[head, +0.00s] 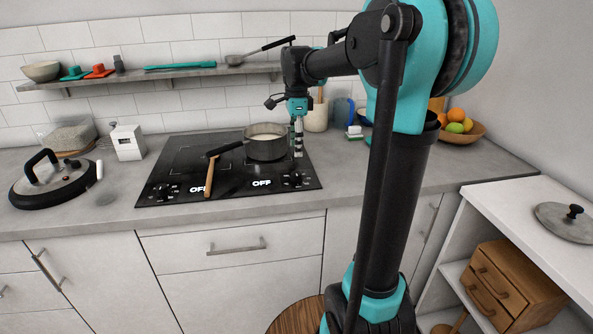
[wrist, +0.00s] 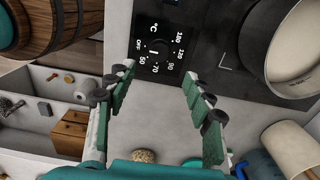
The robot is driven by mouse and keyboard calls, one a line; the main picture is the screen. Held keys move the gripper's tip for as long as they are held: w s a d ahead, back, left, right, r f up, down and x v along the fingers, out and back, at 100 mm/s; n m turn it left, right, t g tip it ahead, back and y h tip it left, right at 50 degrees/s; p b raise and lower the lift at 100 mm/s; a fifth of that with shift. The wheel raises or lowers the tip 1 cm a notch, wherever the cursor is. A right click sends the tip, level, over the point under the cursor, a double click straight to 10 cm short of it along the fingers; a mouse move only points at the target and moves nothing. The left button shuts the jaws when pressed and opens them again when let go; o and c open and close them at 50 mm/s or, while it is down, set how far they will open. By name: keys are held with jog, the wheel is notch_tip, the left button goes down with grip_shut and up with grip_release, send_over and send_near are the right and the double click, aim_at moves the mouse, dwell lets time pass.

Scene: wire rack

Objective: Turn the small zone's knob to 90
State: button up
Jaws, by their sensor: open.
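The black cooktop (head: 225,160) is set in the grey counter. Knobs with dial marks sit at its front left (head: 166,191) and front right (head: 294,181); two displays between them read OFF. My gripper (head: 298,150) points down above the cooktop's right side. In the wrist view my gripper (wrist: 160,72) is open and empty. A dial with a white pointer line (wrist: 152,49) shows just beyond its fingertips, with OFF, 50, 70, 90 and higher numbers around it. The fingers appear apart from it. I cannot tell which zone this knob serves.
A wooden utensil (head: 210,176) lies over the cooktop's front. A lid (head: 52,183) and a white box (head: 128,142) stand left. A shelf (head: 150,76) hangs above.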

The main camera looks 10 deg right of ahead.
aim_at(296, 173)
notch_tip(296, 173, down, 10)
jog(key=shift+r, duration=0.15)
dwell(0.3)
jog(key=c, duration=1.2)
jog(key=shift+o, duration=0.2)
